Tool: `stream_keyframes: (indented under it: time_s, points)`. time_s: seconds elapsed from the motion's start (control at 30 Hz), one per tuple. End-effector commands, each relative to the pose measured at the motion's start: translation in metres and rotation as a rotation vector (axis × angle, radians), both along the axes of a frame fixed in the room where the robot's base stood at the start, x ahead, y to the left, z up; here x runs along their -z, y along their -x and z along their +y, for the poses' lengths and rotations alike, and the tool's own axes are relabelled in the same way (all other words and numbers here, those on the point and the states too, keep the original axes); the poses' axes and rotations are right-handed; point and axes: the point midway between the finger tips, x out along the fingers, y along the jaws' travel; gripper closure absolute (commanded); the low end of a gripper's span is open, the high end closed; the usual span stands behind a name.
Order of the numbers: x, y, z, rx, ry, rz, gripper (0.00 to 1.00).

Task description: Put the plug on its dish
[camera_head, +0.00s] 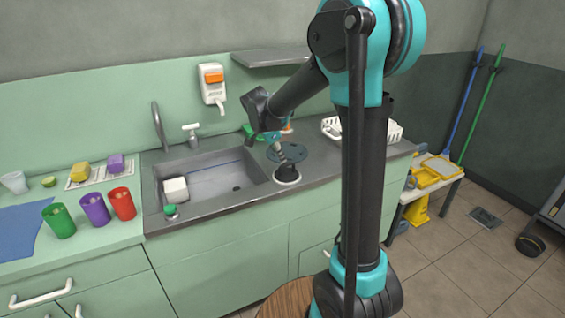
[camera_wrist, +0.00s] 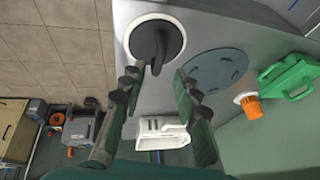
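The plug (camera_head: 287,170) is dark, with a round base and a curved grey handle. It sits within the rim of a small white round dish (camera_head: 288,182) on the counter, right of the sink. The wrist view shows the plug (camera_wrist: 155,42) from above, with the white dish rim (camera_wrist: 127,42) around it. My gripper (camera_head: 267,139) is above and behind the plug. In the wrist view, my gripper (camera_wrist: 156,78) has its fingers spread, with the end of the plug's handle near the gap between the tips. I see no finger touching the handle.
A flat round grey disc (camera_head: 291,152) lies behind the dish. The sink (camera_head: 215,181) with a white block (camera_head: 175,189) is to the left. A white basket (camera_head: 392,131) stands at the right.

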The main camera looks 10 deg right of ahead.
Motion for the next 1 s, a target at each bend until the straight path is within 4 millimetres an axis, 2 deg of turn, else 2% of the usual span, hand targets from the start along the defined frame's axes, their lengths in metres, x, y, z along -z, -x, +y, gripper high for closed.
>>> stream_keyframes:
  time_s: [0.1,0.23,0.37,0.47,0.57,0.8,1.0]
  points:
    - [-0.019,0.007,0.006,0.000,0.000,0.000,0.69]
    - [-0.033,0.011,0.011,0.000,0.000,0.000,0.69]
    - [-0.038,0.015,0.011,-0.010,0.000,0.004,0.69]
    - [-0.033,0.030,0.000,-0.071,0.002,0.027,0.69]
    - [-0.019,0.059,-0.019,-0.206,0.005,0.069,0.69]
    - [0.031,0.161,-0.061,-0.676,0.029,0.148,0.69]
    - [0.073,0.237,-0.074,-1.025,0.086,0.150,0.69]
